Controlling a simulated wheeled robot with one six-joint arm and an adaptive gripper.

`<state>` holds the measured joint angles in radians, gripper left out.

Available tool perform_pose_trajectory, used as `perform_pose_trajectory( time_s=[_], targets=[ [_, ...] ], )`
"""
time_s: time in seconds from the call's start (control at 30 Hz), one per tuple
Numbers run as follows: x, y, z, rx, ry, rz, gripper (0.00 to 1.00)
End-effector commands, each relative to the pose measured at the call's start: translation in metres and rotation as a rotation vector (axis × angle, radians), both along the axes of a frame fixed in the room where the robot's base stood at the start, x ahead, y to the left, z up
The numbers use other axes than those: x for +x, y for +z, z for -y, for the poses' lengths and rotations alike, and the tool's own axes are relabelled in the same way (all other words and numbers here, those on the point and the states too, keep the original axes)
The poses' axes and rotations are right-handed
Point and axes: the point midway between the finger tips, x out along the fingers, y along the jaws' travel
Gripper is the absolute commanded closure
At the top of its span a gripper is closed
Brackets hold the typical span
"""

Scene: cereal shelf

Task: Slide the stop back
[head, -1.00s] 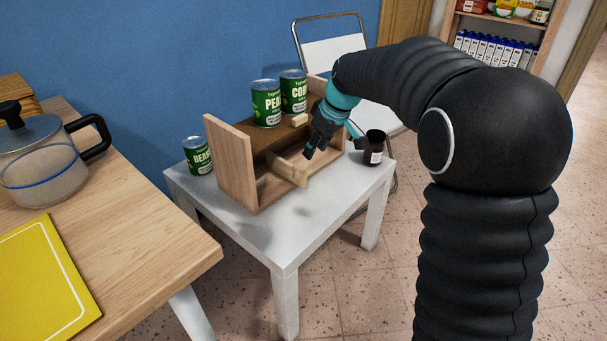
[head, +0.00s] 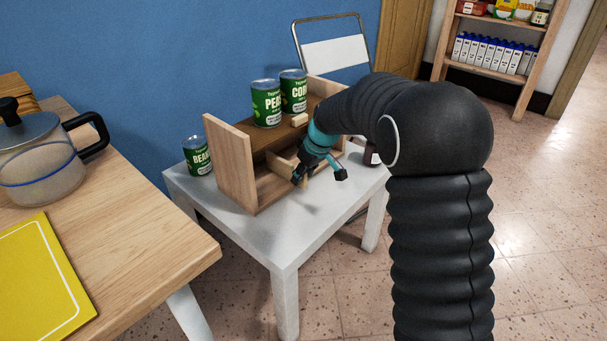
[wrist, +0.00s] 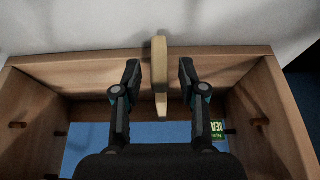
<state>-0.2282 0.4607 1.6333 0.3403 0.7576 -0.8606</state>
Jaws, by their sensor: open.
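The small wooden shelf unit (head: 236,168) stands on the white table. In the wrist view, a pale wooden stop (wrist: 159,62) crosses the unit's front rail (wrist: 90,68). My gripper (wrist: 158,72) is open, with one finger on each side of the stop and gaps visible between. Another small pale block (head: 299,120) sits on the upper board in front of the corn can.
The peas can (head: 266,104) and corn can (head: 293,92) stand on the upper board. The beans can (head: 197,156) is left of the unit. A dark jar (head: 372,157) is behind my arm. The white table (head: 290,240) is clear in front.

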Motion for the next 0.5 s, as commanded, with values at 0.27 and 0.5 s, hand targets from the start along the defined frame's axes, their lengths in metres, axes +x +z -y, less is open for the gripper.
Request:
perform_pose_trajectory(
  time_s=[0.27, 0.5],
  targets=[
    [-0.0001, 0.0002, 0.0002, 0.0, 0.0, 0.0, 1.0],
    [0.0, 0.0002, 0.0003, 0.0, -0.001, 0.0, 1.0]
  ],
)
